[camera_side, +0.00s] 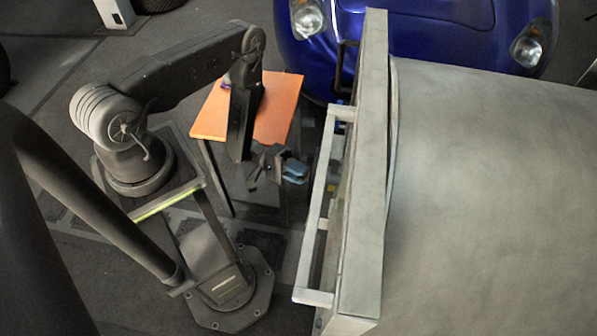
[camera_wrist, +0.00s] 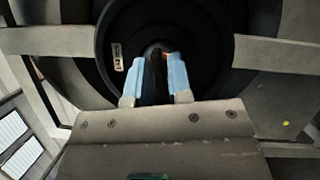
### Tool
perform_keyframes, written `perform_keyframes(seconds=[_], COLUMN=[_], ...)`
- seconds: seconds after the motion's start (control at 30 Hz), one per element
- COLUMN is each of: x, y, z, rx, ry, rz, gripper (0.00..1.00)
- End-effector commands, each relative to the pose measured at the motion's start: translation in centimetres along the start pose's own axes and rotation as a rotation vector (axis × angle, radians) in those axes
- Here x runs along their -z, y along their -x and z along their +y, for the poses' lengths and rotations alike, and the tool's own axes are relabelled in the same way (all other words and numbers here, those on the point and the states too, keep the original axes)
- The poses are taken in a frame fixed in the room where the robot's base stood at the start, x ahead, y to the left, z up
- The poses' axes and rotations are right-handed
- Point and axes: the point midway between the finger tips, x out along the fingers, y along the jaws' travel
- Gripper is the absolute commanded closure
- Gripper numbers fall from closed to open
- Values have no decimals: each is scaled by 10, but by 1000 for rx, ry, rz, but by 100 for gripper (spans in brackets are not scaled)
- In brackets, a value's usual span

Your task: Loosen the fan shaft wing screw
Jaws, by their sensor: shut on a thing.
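My gripper (camera_wrist: 161,75) has two blue finger pads, shut on a dark narrow piece (camera_wrist: 154,80) that stands between them. I cannot tell whether this piece is the wing screw. Beyond the pads in the wrist view is a round black hub (camera_wrist: 120,30) with a small white label, and the pads overlap its middle. The wing screw cannot be picked out apart from the dark piece. In the side view my gripper (camera_side: 294,170) is just left of the grey metal frame (camera_side: 322,190), with a gap between them in the picture.
A large grey housing (camera_side: 490,190) fills the right side behind the frame. An orange-topped table (camera_side: 275,105) stands close behind my gripper. A blue car (camera_side: 420,40) is at the back. Grey crossbars (camera_wrist: 50,40) run either side of the hub.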

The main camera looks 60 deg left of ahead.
Motion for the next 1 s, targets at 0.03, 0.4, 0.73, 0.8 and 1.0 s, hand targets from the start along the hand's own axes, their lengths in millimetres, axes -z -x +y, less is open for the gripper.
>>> perform_keyframes(seconds=[0.03,0.4,0.73,0.8,1.0], x=[0,-1,-1,-1,-1], y=[0,0,0,0,1], z=[-1,-2,-3,-3,-3], rx=[-17,-151,-258,-274,-309], ry=[41,365,620,662,753], rz=[1,1,2,1,3], gripper=[100,100,100,100,100])
